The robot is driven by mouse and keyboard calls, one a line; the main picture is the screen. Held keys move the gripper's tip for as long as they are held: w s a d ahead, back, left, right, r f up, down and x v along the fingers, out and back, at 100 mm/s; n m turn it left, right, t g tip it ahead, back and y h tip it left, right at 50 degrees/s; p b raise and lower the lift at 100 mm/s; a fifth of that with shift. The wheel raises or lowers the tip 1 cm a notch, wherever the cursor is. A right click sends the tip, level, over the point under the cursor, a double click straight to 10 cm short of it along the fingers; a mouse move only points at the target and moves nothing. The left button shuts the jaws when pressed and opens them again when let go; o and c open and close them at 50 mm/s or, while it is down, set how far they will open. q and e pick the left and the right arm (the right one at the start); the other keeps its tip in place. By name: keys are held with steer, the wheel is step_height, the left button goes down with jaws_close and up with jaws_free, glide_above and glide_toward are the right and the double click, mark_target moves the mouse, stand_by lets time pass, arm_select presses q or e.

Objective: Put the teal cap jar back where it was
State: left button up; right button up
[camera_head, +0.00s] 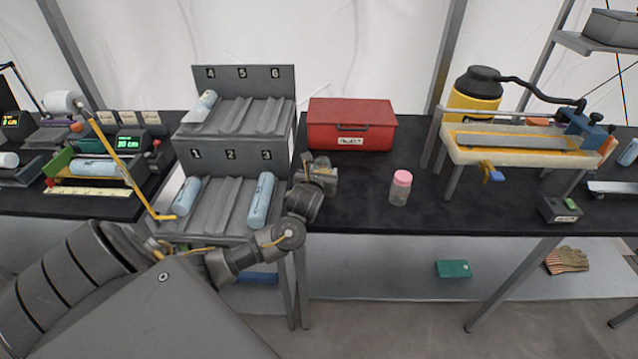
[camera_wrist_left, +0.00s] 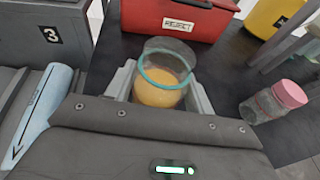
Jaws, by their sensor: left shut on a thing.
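A clear jar (camera_wrist_left: 161,95) with a teal ring and orange-yellow contents sits between the fingers of my left gripper (camera_wrist_left: 160,90) in the left wrist view. In the head view my left gripper (camera_head: 318,170) is at the table's left end, right of the slotted rack and in front of the red box. It is shut on the jar, which the gripper mostly hides there. I cannot tell whether the jar touches the table. A pink-capped jar (camera_head: 400,188) stands upright on the black table, apart and to the right; it also shows in the left wrist view (camera_wrist_left: 273,102). My right gripper is not in view.
The red REJECT box (camera_head: 352,125) stands behind the gripper. The numbered rack (camera_head: 215,205) holds blue-white rolls (camera_head: 261,200) in slots 1, 3 and 4. A yellow container (camera_head: 474,98) and a framed bench device (camera_head: 525,150) stand right. The black table (camera_head: 460,220) is clear around the pink-capped jar.

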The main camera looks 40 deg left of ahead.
arm_select(q)
steer(key=shift+a+f, duration=0.15)
steer(key=shift+f, duration=0.15)
steer(key=shift+a+f+p, duration=0.1)
steer(key=shift+f+p, duration=0.25)
steer(key=shift+f, duration=1.35)
steer(key=shift+f, duration=0.1)
steer(key=o, duration=1.1)
steer(key=shift+s, duration=0.1)
steer(key=shift+o, duration=0.2)
